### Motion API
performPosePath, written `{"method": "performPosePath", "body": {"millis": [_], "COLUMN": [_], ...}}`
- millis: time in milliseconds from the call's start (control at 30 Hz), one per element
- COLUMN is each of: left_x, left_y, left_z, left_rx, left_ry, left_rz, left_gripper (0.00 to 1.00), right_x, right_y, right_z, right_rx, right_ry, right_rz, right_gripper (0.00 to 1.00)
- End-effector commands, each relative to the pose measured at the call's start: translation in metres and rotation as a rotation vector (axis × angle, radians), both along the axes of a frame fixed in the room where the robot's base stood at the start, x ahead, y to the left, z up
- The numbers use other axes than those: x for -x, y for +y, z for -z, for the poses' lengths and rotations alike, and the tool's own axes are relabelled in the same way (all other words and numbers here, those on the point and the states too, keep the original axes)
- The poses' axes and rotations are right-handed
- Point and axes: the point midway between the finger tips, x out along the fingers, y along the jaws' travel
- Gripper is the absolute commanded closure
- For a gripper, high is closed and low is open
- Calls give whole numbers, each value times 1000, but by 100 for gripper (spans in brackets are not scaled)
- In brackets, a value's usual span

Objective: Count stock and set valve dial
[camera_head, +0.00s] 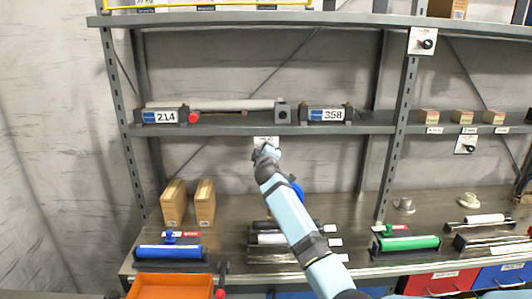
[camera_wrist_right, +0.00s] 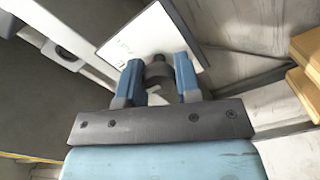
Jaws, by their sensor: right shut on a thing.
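A white valve plate (camera_head: 262,139) hangs just under the middle shelf, with a dark dial knob (camera_wrist_right: 158,70) showing in the right wrist view. My right gripper (camera_wrist_right: 157,80) is shut on this knob, a blue finger on each side. In the head view my right gripper (camera_head: 267,150) covers most of the plate; the knob's setting is hidden. Two more plates with dark knobs are on the rack, an upper one (camera_head: 422,41) and a lower one (camera_head: 467,144). Two tan boxes (camera_head: 174,204) stand on the bench, and several small boxes (camera_head: 464,117) sit on the right shelf. My left gripper is out of view.
Blue (camera_head: 169,252) and green (camera_head: 410,243) rollers lie on the bench. An orange bin (camera_head: 170,287) is at the front left.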

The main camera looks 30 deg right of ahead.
Motion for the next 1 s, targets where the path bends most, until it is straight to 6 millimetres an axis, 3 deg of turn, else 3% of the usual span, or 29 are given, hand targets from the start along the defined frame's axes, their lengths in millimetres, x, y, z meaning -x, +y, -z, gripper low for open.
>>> {"method": "performPosePath", "body": {"millis": [33, 67, 167, 567, 1000], "left_x": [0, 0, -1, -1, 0], "left_y": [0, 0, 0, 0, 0], "left_z": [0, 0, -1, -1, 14], "left_rx": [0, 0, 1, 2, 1], "left_ry": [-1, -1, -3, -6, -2], "left_rz": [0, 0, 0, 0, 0], "left_gripper": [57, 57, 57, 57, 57], "right_x": [0, 0, 0, 8, 87], "right_y": [0, 0, 0, 5, 54], "right_z": [1, 1, 0, 1, 3], "right_rx": [-1, -1, -2, 0, -3], "right_ry": [1, 1, 1, 0, 0], "right_rz": [0, 0, 0, 0, -1], "right_gripper": [93, 64, 43, 43, 43]}}
